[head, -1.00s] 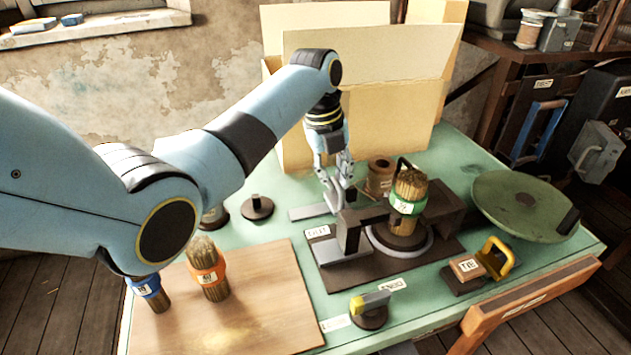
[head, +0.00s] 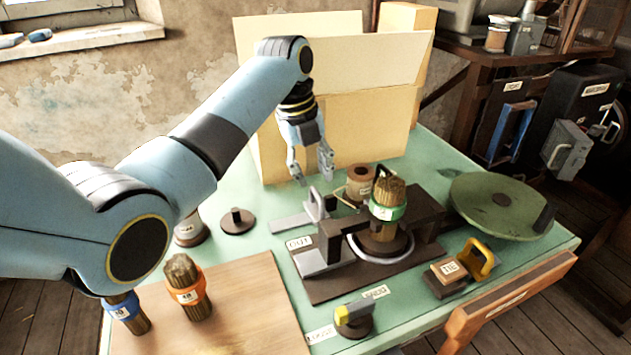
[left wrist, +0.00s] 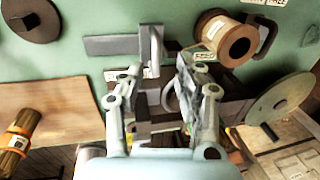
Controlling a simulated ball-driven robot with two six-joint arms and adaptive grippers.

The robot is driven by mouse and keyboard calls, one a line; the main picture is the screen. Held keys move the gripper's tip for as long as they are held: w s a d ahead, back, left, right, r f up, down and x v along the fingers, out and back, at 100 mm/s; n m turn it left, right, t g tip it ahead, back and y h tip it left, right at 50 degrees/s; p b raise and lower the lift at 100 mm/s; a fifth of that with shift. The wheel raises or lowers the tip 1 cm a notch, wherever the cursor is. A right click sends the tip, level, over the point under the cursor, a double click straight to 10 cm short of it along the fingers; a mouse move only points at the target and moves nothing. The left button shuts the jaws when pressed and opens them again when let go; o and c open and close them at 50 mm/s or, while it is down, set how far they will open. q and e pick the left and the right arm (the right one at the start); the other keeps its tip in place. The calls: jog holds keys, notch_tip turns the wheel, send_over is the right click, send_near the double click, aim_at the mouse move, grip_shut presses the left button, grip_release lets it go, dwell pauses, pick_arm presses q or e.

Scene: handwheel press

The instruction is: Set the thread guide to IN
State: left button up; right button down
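A grey sliding plate (head: 289,219) with an upright grey handle (head: 316,204), which I take to be the thread guide, lies at the back left of the dark press base (head: 320,287). A label reading OUT (head: 299,242) is in front of it. The plate (left wrist: 110,45) and handle (left wrist: 150,48) also show in the left wrist view. My left gripper (head: 314,177) is open and empty, above and behind the handle, apart from it. Its spread fingers (left wrist: 157,72) show in the left wrist view. I cannot read an IN label by the plate. My right gripper is out of view.
A green-banded bundle (head: 387,203) stands on the press beside a copper-coloured spool (head: 360,183). Tall cardboard panels (head: 350,120) stand close behind my left gripper. A green handwheel disc (head: 500,195) is at right. A wooden board (head: 240,300) with two banded bundles is front left.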

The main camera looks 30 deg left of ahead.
pick_arm(q)
notch_tip(320, 180, up, 8)
jog(key=s+a, duration=0.1)
jog(key=shift+s+r, duration=0.15)
dwell(0.5)
